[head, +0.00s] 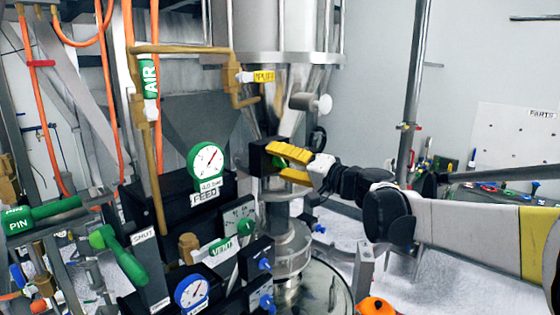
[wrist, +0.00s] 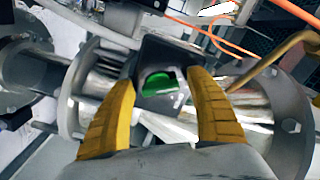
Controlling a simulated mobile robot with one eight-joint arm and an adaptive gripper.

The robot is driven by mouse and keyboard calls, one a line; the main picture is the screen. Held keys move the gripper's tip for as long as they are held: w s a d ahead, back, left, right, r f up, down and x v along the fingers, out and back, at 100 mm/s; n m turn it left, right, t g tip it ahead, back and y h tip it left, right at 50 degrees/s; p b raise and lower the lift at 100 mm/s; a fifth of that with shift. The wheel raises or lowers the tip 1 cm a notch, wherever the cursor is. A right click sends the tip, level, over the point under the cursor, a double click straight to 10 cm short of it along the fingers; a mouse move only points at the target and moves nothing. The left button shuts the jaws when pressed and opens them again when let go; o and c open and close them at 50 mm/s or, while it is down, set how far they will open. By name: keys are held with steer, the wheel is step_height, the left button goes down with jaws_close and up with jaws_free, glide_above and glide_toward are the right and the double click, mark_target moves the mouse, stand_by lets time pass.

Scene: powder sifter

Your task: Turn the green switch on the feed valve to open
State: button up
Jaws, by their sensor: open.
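The green switch (wrist: 160,84) sits in a dark housing on the feed valve, in the middle of the wrist view. In the head view the black valve box (head: 258,157) is beside the lower end of the steel cone, and a little green shows between my fingers. My gripper (wrist: 163,100) has its two yellow fingers spread, one on each side of the switch housing. In the head view my gripper (head: 279,164) reaches in from the right, its fingertips at the box. Whether the fingers touch the housing, and which way the switch points, I cannot tell.
A green-rimmed gauge (head: 207,160) above a FEED label and a blue-rimmed gauge (head: 191,291) stand left of the valve. Green-handled levers (head: 120,255) are further left. A tan pipe (head: 155,130) runs down beside them. An orange object (head: 376,306) is at the bottom.

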steer(key=shift+s, duration=0.1)
steer(key=c, duration=1.2)
